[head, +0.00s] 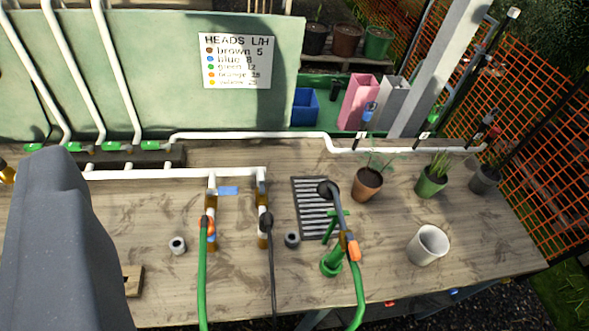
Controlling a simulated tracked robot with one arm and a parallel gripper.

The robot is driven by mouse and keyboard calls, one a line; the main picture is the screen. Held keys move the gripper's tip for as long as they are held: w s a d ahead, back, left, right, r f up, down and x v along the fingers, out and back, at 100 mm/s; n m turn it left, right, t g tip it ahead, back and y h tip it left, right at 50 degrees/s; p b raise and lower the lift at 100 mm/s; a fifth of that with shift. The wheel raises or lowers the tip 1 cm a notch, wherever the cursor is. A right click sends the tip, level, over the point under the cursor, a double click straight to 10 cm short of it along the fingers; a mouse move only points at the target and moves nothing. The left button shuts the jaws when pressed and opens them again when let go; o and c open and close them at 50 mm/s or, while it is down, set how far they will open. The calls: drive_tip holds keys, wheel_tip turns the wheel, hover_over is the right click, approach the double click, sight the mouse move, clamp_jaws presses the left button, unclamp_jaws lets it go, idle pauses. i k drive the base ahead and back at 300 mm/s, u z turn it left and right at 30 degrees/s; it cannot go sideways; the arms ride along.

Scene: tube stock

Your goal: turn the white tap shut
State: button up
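A white pipe (170,173) runs along the bench, with two short drops ending in brass-coloured fittings. The left drop (212,190) meets a green hose (202,270) with an orange connector. The right drop (262,180) has a dark hose (271,260) below it. A small blue piece (228,190) lies between the drops. I cannot pick out a white tap handle for certain, nor tell its position. A large grey part of mine (60,240) fills the lower left, apart from these drops. No pair of fingertips shows, so its opening is unclear.
A second white pipe (250,135) with green fittings (110,146) runs behind. A sign (236,61) hangs behind.

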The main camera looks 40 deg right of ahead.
sight(260, 178)
drive_tip(key=z, duration=0.3)
drive_tip(key=i, duration=1)
drive_tip(key=z, duration=0.05)
